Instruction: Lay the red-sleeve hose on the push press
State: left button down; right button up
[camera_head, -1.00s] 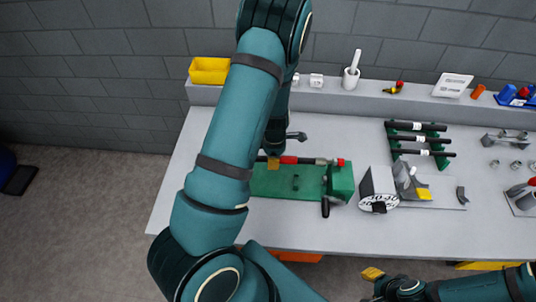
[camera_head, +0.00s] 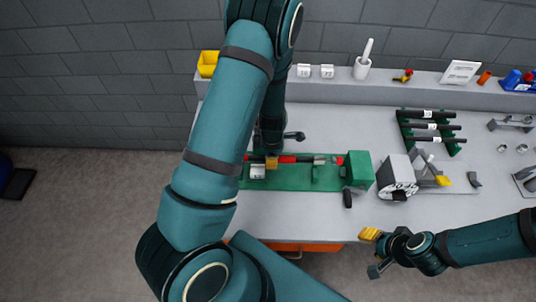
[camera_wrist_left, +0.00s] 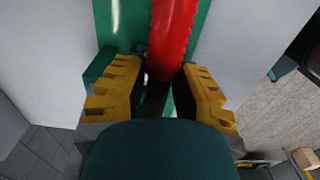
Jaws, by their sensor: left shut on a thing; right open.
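The green push press (camera_head: 360,168) stands on the bench in the head view, its long green base reaching left from its upright block. The red-sleeve hose (camera_head: 287,159) lies lengthwise over the base's rear part; I cannot tell whether it rests there or hangs slightly above. My left gripper (camera_head: 271,162) is shut on the hose left of the red sleeve. In the left wrist view, its yellow fingers flank a dark stretch of hose, with the red sleeve (camera_wrist_left: 173,40) just beyond. My right gripper (camera_head: 373,252) is open and empty off the bench's front edge.
A rack with several black hoses (camera_head: 428,130) stands right of the press. A grey and white device (camera_head: 397,177) stands close to the press's right. A back ledge holds a yellow bin (camera_head: 208,63), white cubes and a mortar (camera_head: 361,69). The bench front is clear.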

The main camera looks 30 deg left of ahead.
dwell(0.4)
pick_arm(q)
jog(key=shift+f+b, duration=2.55)
jog(key=shift+f, duration=0.7)
jog(key=shift+s+f, duration=0.1)
jog(key=shift+f, duration=0.3)
jog(key=c, duration=0.6)
grip_release()
